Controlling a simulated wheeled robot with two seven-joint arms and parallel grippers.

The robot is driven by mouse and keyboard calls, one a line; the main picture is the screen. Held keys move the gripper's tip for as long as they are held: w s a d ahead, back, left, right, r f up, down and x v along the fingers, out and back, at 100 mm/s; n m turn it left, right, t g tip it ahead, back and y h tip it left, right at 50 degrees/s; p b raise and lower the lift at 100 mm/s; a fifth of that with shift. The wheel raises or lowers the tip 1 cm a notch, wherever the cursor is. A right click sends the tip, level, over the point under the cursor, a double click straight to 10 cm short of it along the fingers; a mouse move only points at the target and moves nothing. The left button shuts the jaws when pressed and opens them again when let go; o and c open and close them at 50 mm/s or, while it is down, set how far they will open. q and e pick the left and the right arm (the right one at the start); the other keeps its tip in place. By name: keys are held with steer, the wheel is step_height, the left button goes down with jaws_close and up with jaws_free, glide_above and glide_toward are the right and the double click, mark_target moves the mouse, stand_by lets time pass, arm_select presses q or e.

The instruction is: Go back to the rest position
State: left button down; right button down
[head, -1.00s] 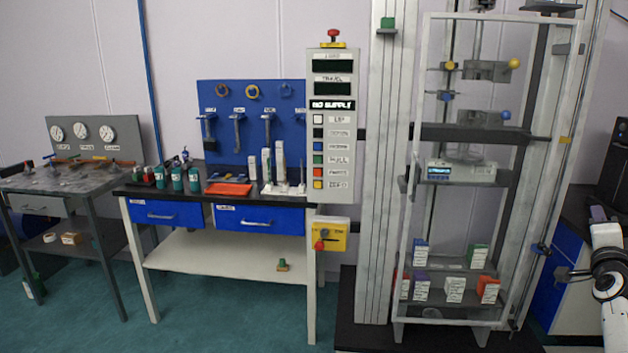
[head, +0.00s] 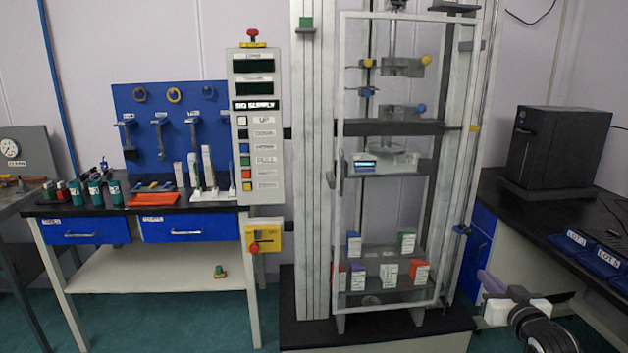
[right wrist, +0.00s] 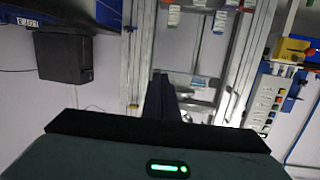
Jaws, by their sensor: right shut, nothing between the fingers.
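My right gripper (head: 486,280) is at the lower right of the head view, in front of the lower right side of the rheometer frame (head: 342,215). It is shut and empty. In the right wrist view the dark fingers (right wrist: 160,84) are together at the centre and nothing is between them. That view is turned upside down. My left gripper is not in view.
The rheometer holds several small boxes (head: 390,275) on its lower shelf. A control column (head: 256,160) and a workbench (head: 75,210) stand left. A black machine (head: 555,148) and blue trays (head: 603,262) are on the right bench. Teal floor shows below.

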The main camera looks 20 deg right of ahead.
steer(key=s+a+f+n+g+y, duration=0.2)
steer(key=s+a+f+n, duration=0.1)
steer(key=s+a+f, duration=0.5)
steer(key=s+a+f+n+g+y, duration=0.2)
steer(key=s+a+f+n, duration=0.25)
steer(key=a+f, duration=0.45)
steer(key=s+a+f+n+g+y, duration=0.1)
steer(key=s+a+f, duration=0.25)
steer(key=s, duration=0.25)
steer(key=s+a+f+n+g+y, duration=0.1)
steer(key=s+a+f+g, duration=0.2)
steer(key=s, duration=0.4)
steer(key=s+a+f+n, duration=0.2)
steer(key=s+a+f, duration=0.1)
steer(key=s+a, duration=0.25)
steer(key=a+m+t+y, duration=0.1)
steer(key=a+m, duration=0.4)
steer(key=a, duration=0.6)
steer(key=shift+w+a+r, duration=0.25)
steer(key=shift+a+r, duration=0.1)
steer(key=shift+m, duration=0.25)
